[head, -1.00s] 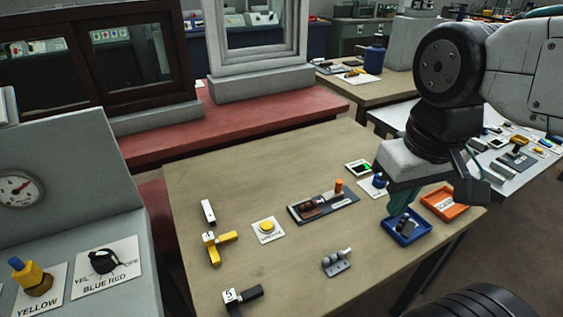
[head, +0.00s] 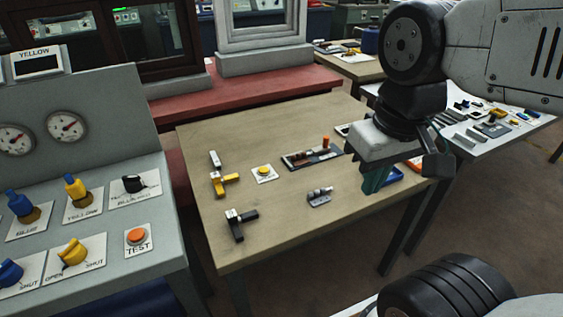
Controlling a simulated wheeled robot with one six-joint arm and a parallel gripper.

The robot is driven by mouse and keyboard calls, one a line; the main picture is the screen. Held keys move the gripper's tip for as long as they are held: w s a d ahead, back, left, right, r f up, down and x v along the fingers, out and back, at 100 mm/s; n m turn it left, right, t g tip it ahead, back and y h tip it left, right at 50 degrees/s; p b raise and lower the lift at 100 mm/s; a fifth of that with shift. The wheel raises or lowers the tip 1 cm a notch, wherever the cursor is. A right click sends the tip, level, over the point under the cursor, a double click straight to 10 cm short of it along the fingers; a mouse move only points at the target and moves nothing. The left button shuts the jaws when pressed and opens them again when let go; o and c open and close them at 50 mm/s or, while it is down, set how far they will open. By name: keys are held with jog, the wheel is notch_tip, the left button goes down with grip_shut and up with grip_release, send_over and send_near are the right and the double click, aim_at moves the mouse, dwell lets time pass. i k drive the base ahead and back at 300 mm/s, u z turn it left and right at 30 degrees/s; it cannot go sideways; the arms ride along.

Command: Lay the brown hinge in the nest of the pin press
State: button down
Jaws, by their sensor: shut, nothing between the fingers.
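The pin press (head: 326,154) is a dark flat plate with an orange-topped post, on the wooden table near its middle. A small dark brown piece (head: 301,158) lies on its left part; it looks like the brown hinge, but it is too small to tell how it sits in the nest.
A grey piece (head: 320,196) lies in front of the press. A yellow button (head: 263,171) and yellow and black handled pieces (head: 240,225) lie to the left. A grey control panel (head: 90,160) stands left; the table's front is bare.

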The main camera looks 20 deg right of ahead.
aim_at(304, 155)
jog(key=u, duration=1.1)
jog(key=i, duration=0.4)
jog(key=z, duration=1.05)
